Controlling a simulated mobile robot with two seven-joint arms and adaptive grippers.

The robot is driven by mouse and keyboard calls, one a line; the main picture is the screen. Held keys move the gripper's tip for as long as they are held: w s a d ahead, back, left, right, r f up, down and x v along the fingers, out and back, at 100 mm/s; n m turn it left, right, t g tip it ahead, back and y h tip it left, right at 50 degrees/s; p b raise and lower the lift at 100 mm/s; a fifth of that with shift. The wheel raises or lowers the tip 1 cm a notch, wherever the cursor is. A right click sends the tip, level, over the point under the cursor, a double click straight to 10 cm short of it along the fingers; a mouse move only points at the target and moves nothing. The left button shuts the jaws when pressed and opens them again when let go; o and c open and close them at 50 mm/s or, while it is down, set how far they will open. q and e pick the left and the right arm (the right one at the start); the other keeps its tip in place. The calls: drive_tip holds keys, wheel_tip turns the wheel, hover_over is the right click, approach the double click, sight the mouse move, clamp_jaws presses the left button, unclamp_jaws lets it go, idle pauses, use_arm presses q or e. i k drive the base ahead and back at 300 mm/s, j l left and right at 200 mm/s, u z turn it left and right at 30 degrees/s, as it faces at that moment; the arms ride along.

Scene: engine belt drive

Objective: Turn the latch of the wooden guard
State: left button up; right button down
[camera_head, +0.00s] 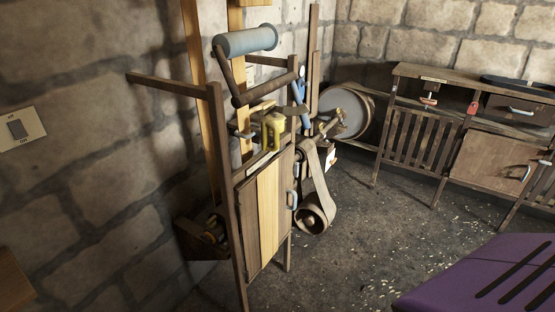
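The wooden guard (269,215) is an upright panel of dark boards with a paler board in the middle. It stands in a dark wooden frame (228,205) left of centre and looks shut. A pale blue-grey curved handle (292,199) sits at its right edge. I cannot clearly make out which small part is the latch. A yellow part (273,130) sits just above the guard. Neither of my grippers is in view, and nothing of mine touches the guard.
A flat belt runs down to a roller (310,218) close to the guard's right. Above is a blue-grey padded roller (246,40) on a crank-like arm. A wooden bench (455,75) stands at the back right. A purple slotted surface (470,278) fills the lower right.

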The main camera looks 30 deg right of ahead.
sight(296, 169)
drive_tip(key=i+l, duration=0.1)
drive_tip(key=l, duration=0.9)
drive_tip(key=i+l, duration=0.15)
drive_tip(key=l, duration=0.35)
drive_tip(key=i+l, duration=0.1)
drive_tip(key=l, duration=0.45)
drive_tip(key=i+l+z, duration=0.1)
drive_tip(key=l, duration=0.4)
drive_tip(key=i+l, duration=0.1)
drive_tip(key=l, duration=0.4)
drive_tip(key=i+l, duration=0.1)
drive_tip(key=l, duration=0.4)
drive_tip(key=i+l, duration=0.1)
drive_tip(key=l, duration=0.4)
